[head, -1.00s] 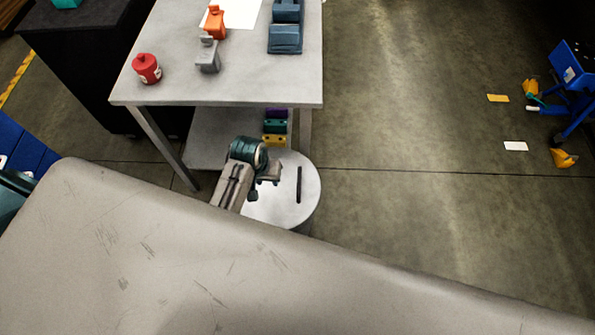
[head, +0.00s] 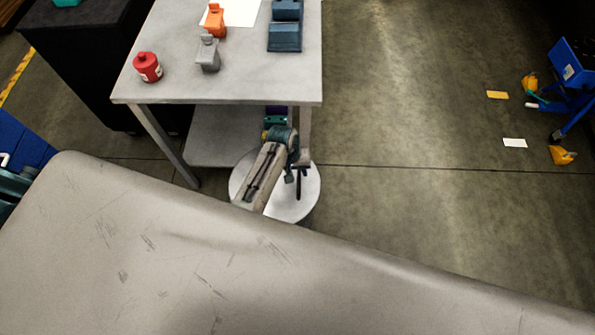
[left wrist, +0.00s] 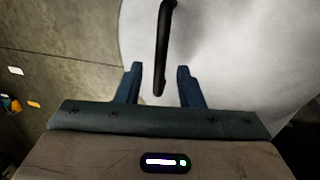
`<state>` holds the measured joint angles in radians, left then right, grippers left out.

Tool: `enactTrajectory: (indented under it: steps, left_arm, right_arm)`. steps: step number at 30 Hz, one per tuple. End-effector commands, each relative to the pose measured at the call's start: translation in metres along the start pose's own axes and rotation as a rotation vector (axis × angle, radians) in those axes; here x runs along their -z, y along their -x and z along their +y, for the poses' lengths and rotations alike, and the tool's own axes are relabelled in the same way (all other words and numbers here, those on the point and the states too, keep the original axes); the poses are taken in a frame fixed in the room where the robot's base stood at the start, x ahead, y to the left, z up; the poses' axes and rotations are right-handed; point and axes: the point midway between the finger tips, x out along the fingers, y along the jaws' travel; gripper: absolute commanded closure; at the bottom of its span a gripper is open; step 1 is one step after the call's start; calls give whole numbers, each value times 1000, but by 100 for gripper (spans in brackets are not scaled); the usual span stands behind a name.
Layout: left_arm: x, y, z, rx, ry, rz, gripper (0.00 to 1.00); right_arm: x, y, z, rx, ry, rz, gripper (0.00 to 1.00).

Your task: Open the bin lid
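The bin lid (head: 306,208) is a round, light grey disc beside the table's front right leg, and it looks flat. Its dark bar handle (head: 298,186) shows next to my left gripper (head: 300,173). In the left wrist view the lid (left wrist: 230,50) fills the right side, and the black handle (left wrist: 162,60) reaches down between the two fingers of my left gripper (left wrist: 158,84). The fingers are open, with a gap on each side of the handle. The bin's body is hidden under the lid. My right gripper is not in view.
A grey table (head: 160,92) stands over the lid's far side, with a red canister (head: 147,67), an orange item (head: 215,20), a grey item (head: 208,54) and blue blocks (head: 285,38). A blue cart (head: 570,70) stands far right. The floor between is mostly clear.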

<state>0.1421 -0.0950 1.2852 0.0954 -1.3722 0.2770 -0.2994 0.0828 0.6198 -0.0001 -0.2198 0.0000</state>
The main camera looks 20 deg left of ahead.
Motion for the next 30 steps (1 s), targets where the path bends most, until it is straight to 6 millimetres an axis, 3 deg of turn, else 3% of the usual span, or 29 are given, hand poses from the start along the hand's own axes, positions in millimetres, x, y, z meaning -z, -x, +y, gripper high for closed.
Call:
enactTrajectory:
  steps: [5, 13, 14, 19, 30]
  left_arm:
    - [0, -12, 0, 0, 0, 0, 66]
    - [0, -13, 0, 0, 0, 1, 66]
    - [0, -13, 0, 0, 0, 1, 68]
    - [0, -13, 0, 0, 0, 1, 100]
    - [7, -8, 3, -20, 0, 2, 100]
  right_arm:
    - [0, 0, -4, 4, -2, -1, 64]
    - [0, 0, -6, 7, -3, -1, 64]
    - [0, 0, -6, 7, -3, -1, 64]
    - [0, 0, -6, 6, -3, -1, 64]
    - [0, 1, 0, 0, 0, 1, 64]
